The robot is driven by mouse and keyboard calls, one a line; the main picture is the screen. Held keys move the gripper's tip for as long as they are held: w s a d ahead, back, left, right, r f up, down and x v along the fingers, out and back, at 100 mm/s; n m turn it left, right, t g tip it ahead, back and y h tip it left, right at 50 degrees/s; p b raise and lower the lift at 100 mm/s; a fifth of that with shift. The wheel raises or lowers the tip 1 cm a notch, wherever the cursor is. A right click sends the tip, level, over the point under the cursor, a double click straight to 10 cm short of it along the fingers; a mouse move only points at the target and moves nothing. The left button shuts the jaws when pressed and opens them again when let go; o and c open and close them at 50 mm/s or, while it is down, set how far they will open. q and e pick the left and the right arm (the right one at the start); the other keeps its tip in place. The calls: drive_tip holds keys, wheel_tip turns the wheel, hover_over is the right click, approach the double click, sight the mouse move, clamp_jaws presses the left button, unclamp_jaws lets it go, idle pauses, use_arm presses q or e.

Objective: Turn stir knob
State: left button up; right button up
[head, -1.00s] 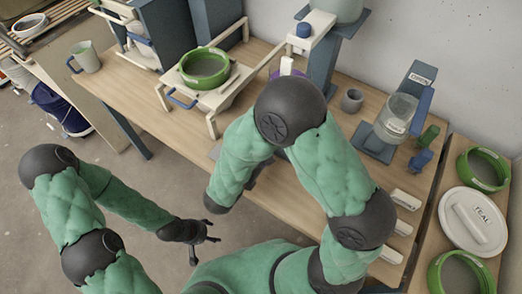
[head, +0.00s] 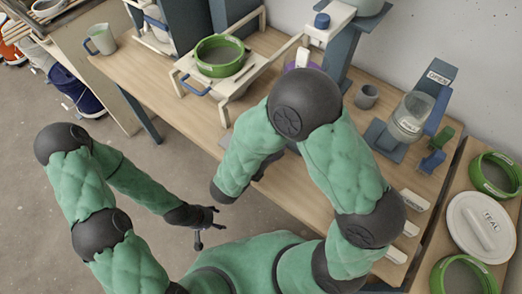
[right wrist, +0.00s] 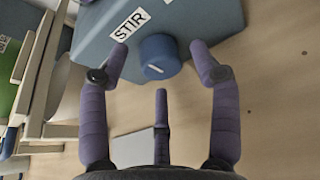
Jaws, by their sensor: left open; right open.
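The stir knob (right wrist: 160,56) is a round blue knob with a pale mark on its face, in the right wrist view. It sits on a blue-grey panel beside a white label (right wrist: 130,24) reading STIR. My right gripper (right wrist: 158,50) is open, with its purple fingers on either side of the knob; I see gaps between fingers and knob. In the head view my right arm hides this gripper and the knob. My left gripper (head: 207,222) is open and empty, low over the floor in front of the table.
The wooden table (head: 135,70) holds a green-rimmed sieve (head: 220,56) on a cream stand, a grey cup (head: 367,96) and a clear container (head: 411,116) under an OPEN label.

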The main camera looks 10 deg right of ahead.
drive_tip(key=v, duration=1.1)
drive_tip(key=shift+s+r, duration=0.1)
idle(0.9)
